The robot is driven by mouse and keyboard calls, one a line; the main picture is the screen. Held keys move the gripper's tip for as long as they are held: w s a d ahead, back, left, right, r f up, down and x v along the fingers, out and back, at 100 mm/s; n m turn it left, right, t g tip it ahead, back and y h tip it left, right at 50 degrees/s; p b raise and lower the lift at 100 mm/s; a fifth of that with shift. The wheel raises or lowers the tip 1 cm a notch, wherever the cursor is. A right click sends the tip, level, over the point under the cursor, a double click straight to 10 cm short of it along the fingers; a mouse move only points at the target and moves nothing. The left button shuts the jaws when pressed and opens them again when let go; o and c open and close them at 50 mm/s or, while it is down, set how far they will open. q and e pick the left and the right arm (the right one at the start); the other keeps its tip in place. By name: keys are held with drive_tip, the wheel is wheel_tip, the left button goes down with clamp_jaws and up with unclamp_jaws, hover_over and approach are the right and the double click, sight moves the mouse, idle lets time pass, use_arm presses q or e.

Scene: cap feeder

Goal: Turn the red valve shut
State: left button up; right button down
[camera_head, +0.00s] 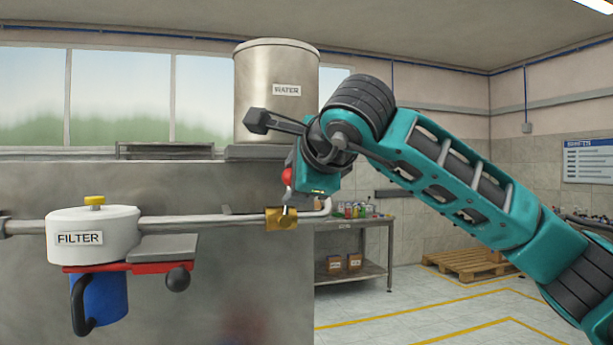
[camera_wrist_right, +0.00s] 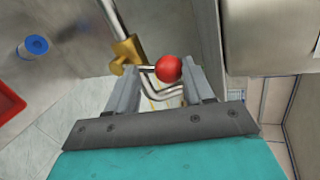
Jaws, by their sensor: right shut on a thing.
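The red valve has a round red knob (camera_head: 287,176) on a thin lever above a brass body (camera_head: 281,218) on the grey pipe. In the right wrist view the red knob (camera_wrist_right: 168,68) sits between the finger tips, and the brass body (camera_wrist_right: 127,50) is just beyond to the left. My right gripper (camera_head: 291,187) is at the knob, shut on it; it also shows in the wrist view (camera_wrist_right: 163,78). Its fingers hide part of the lever in the head view. My left gripper is not in view.
A steel water tank (camera_head: 270,105) stands above the valve. A table with bottles (camera_head: 340,222) and a pallet (camera_head: 465,263) are behind; floor between is clear.

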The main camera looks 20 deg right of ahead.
drive_tip(key=shift+a+f+n+h, duration=0.5)
drive_tip(key=shift+a+f+n, duration=0.05)
drive_tip(key=shift+a+n, duration=0.2)
drive_tip(key=c, duration=0.8)
unclamp_jaws()
drive_tip(key=o, duration=0.6)
drive_tip(key=shift+w+r, duration=0.15)
drive_tip(key=shift+c, duration=0.2)
drive_tip(key=shift+r, duration=0.1)
